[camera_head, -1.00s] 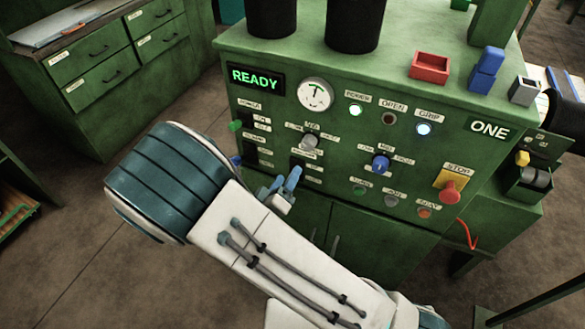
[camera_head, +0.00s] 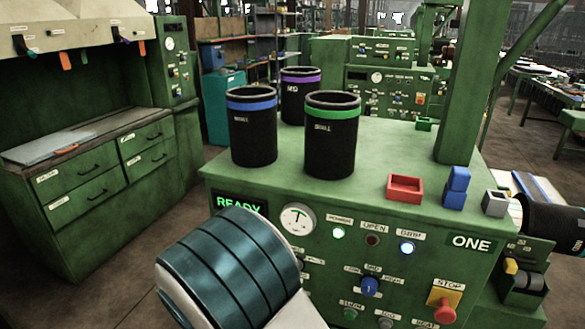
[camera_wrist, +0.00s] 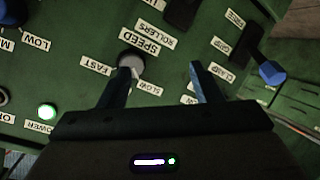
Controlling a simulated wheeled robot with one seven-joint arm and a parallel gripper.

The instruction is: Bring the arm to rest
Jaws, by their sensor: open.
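My gripper (camera_wrist: 160,82) shows in the wrist view, its two dark fingers apart with nothing between them. It is in front of the green control panel (camera_wrist: 75,105) of the machine. The grey speed knob (camera_wrist: 131,62) is beside the left fingertip; I cannot tell whether they touch. In the head view my blue and white arm crosses the lower middle and hides part of the panel; my gripper is not seen there. The machine (camera_head: 385,200) bears the lit word READY (camera_head: 238,203) and the label ONE.
Three black sleeves with blue (camera_head: 252,130), purple (camera_head: 304,90) and green (camera_head: 331,140) bands stand on the machine top. Green drawers (camera_head: 90,185) stand left; floor lies between.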

